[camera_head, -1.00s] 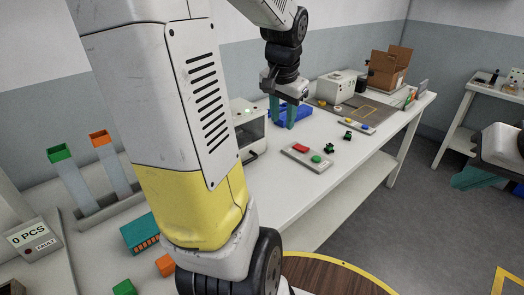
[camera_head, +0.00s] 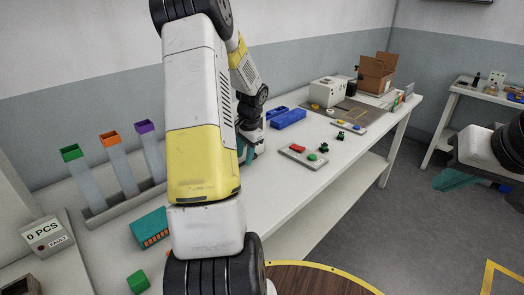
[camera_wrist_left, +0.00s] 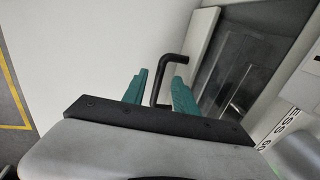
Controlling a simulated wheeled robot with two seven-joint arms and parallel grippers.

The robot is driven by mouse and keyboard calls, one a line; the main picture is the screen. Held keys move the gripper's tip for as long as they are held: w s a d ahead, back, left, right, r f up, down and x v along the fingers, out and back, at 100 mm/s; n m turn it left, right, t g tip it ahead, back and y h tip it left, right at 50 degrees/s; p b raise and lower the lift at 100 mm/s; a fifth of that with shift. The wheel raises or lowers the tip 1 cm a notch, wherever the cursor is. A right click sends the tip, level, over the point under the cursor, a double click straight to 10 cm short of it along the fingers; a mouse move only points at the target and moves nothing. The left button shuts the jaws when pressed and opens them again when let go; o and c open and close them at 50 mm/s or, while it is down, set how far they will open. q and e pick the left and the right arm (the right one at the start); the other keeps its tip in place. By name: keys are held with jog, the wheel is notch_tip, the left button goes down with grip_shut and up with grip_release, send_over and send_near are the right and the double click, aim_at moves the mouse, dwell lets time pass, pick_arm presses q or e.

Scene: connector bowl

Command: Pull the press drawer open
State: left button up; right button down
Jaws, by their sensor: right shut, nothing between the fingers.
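My left gripper (camera_wrist_left: 160,84) is open, its two teal fingers apart. In the left wrist view a bent black handle (camera_wrist_left: 164,80) shows in the gap between them; I cannot tell how deep it sits, and no grip on it shows. Beyond is a grey, glass-like front (camera_wrist_left: 232,72) in a pale frame, beside a white panel lettered "ESS" (camera_wrist_left: 285,118). In the head view the left gripper (camera_head: 247,152) is low by the table, partly behind my arm, which hides the press. My right gripper (camera_head: 456,180) is shut and empty at the right, over the floor.
A button panel (camera_head: 303,156), a blue bin (camera_head: 289,118), a white box (camera_head: 327,92) and a cardboard box (camera_head: 376,73) stand along the table to the right. Tubes with coloured tops (camera_head: 112,139) and a teal box (camera_head: 151,228) are at the left.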

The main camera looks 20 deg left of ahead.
pick_arm(q)
jog(key=shift+a+f, duration=0.15)
jog(key=shift+f, duration=0.7)
jog(key=shift+w, duration=0.1)
grip_shut()
dwell(0.7)
